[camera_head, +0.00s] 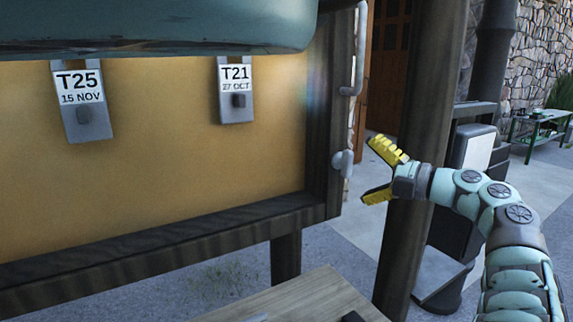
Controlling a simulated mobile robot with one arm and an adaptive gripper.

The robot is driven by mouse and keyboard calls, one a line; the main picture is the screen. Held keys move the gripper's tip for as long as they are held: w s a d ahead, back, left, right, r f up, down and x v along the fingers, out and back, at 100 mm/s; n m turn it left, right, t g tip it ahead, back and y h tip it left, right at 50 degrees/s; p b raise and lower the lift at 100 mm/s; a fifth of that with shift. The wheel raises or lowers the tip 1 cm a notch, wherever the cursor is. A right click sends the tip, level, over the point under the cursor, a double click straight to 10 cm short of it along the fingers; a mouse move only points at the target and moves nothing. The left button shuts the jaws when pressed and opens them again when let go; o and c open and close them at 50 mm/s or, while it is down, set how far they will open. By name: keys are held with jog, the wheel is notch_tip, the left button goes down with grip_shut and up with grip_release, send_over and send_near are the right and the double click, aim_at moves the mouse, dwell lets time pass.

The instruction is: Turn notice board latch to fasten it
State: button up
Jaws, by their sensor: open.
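The notice board (180,170) fills the left of the view, a yellow panel in a dark wooden frame. A small pale grey latch (343,163) sits on the outer right side of its frame, with a rounded knob. My gripper (369,170) is just right of the latch in the picture. Its yellow fingers are spread wide, point left toward the latch and hold nothing. A gap shows between the fingers and the latch; the depth between them is hard to judge.
A grey bent bar (356,60) is on the frame's side above the latch. Tags T25 (80,90) and T21 (235,80) hang on the board. A dark post (425,130) stands behind my gripper. A wooden tabletop (300,300) lies below.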

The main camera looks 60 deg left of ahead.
jog(key=v, duration=0.7)
jog(key=shift+d, duration=0.25)
